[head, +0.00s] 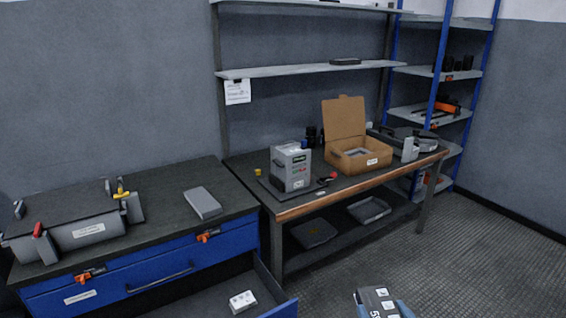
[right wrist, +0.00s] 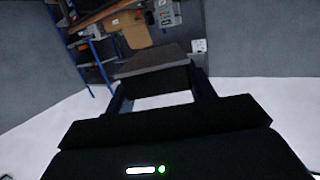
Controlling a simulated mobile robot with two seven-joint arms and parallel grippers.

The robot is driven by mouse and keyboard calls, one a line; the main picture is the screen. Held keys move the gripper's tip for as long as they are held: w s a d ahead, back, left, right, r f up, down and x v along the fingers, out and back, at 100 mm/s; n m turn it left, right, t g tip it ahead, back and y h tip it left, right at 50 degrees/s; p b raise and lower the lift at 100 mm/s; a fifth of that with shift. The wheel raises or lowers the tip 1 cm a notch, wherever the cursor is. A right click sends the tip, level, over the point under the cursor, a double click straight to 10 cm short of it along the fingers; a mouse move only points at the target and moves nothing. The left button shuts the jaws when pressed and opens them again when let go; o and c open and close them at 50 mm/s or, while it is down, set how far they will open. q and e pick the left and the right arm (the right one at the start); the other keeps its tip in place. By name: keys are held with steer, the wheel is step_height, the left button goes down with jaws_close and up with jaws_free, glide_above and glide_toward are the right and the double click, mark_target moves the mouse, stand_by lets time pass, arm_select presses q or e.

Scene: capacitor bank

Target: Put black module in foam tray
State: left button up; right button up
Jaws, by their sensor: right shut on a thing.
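In the right wrist view my right gripper (right wrist: 158,88) is shut on a dark block with a grey-brown top face, which looks like the black module (right wrist: 155,70). The block lies between the two fingers, held clear of the floor behind it. The open cardboard box (head: 375,164) on the workbench holds a pale insert. I cannot tell whether this is the foam tray. My left gripper is not in view.
A grey unit (head: 291,167) stands on the workbench left of the box. Two shallow trays lie on its lower shelf, one dark (head: 314,233) and one grey (head: 369,210). A drawer (head: 215,298) stands open under the left bench. The floor at right is clear.

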steer(key=shift+s+d+r+m+h, duration=0.25)
steer(key=shift+s+d+m+h, duration=0.1)
steer(key=shift+d, duration=0.25)
steer(key=shift+s+d+r+m+h, duration=0.25)
steer(key=shift+s+d+h, duration=0.1)
steer(key=shift+d, duration=0.25)
steer(key=shift+a, duration=0.1)
